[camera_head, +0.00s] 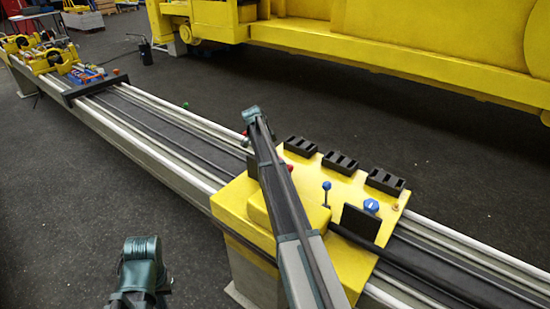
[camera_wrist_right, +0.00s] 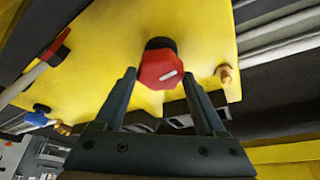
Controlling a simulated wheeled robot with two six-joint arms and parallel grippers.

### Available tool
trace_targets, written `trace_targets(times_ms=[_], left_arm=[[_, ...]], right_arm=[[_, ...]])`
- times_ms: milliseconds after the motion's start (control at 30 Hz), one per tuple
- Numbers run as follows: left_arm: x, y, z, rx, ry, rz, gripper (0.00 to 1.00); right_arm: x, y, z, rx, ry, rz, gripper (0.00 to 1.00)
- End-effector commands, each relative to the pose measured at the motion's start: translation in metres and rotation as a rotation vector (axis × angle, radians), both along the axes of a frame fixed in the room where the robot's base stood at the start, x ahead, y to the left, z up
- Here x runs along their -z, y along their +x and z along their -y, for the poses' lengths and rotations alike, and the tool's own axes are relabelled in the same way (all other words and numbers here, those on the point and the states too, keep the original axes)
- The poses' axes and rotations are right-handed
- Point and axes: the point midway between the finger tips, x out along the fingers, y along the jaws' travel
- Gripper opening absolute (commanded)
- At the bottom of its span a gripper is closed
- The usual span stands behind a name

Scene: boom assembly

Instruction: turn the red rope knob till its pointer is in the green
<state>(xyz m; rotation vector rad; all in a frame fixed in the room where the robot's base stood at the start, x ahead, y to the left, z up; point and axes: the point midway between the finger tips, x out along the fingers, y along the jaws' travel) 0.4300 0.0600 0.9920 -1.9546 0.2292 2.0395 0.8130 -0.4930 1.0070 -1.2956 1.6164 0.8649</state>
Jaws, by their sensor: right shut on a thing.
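The red rope knob (camera_wrist_right: 162,68) is a faceted red cap with a white pointer line, set on a yellow panel (camera_wrist_right: 110,60). In the right wrist view the pointer lies nearly level, its right end a little higher. My right gripper (camera_wrist_right: 158,76) has its two dark fingers on either side of the knob, shut on it. In the head view my right arm covers most of that spot. No green zone can be made out around the knob. My left arm shows at the lower left of the head view, its gripper out of view.
On the yellow panel in the head view stand a blue lever (camera_head: 326,187), a blue knob (camera_head: 371,205) and black blocks (camera_head: 340,163). A long rail (camera_head: 150,115) runs to the back left. A large yellow machine (camera_head: 400,50) stands behind, with open floor between.

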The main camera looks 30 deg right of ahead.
Motion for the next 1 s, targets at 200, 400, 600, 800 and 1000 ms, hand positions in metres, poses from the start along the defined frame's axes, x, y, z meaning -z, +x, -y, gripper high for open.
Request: trace_targets(times_ms=[200, 400, 600, 800, 1000], left_arm=[[0.0, 0.0, 0.0, 0.0, 0.0, 0.0, 0.0], [0.0, 0.0, 0.0, 0.0, 0.0, 0.0, 0.0], [0.0, 0.0, 0.0, 0.0, 0.0, 0.0, 0.0], [-0.007, 0.0, 0.0, 0.0, 0.0, 0.0, 0.0], [-0.026, 0.0, 0.0, 0.001, 0.0, 0.0, 0.0]], right_arm=[[0.0, 0.0, -0.001, -0.001, 0.003, -0.001, 0.17], [0.0, 0.0, -0.001, -0.001, 0.002, 0.0, 1.0], [0.0, 0.0, 0.0, -0.001, 0.001, 0.0, 1.0], [-0.007, 0.0, -0.002, -0.002, 0.001, -0.001, 1.0], [-0.026, 0.002, -0.009, -0.001, 0.001, 0.0, 1.0]])
